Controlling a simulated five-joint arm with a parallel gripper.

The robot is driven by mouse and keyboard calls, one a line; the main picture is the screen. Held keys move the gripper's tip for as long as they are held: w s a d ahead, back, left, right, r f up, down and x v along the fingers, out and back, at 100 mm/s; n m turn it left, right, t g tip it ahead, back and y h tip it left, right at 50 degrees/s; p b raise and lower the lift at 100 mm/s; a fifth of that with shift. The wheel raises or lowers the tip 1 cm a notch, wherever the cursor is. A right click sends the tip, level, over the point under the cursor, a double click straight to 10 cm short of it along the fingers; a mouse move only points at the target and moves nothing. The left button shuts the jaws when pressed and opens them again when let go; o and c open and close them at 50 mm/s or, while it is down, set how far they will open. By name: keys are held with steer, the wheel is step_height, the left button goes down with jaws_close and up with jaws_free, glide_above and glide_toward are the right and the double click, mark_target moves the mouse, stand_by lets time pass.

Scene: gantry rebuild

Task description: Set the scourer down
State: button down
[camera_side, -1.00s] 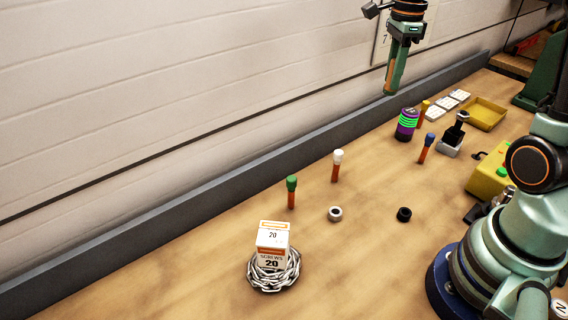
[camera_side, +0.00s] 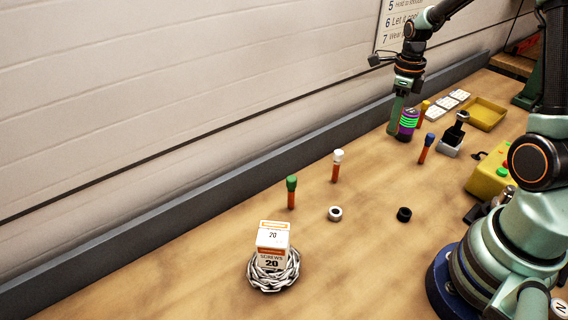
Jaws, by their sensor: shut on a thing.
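My gripper (camera_side: 400,123) points down at the back of the bench, at a purple can with green bands (camera_side: 408,119). It is shut on the can, with a green finger along the can's left side. The can stands upright at bench level. I see no scourer that I can name for certain. A silver, chain-like coil (camera_side: 262,284) lies on the near bench, well away from my gripper. A white and orange screws box (camera_side: 272,245) stands in the coil.
Pegs with green (camera_side: 291,190), white (camera_side: 337,165) and blue (camera_side: 427,148) tops stand on the bench. A silver nut (camera_side: 335,214) and a black ring (camera_side: 404,214) lie between. A yellow tray (camera_side: 484,115) is at the back right.

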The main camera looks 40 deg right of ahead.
steer(key=shift+f, duration=4)
steer(key=shift+f, duration=0.1)
steer(key=c, duration=0.7)
jaws_free()
steer(key=shift+o, duration=0.2)
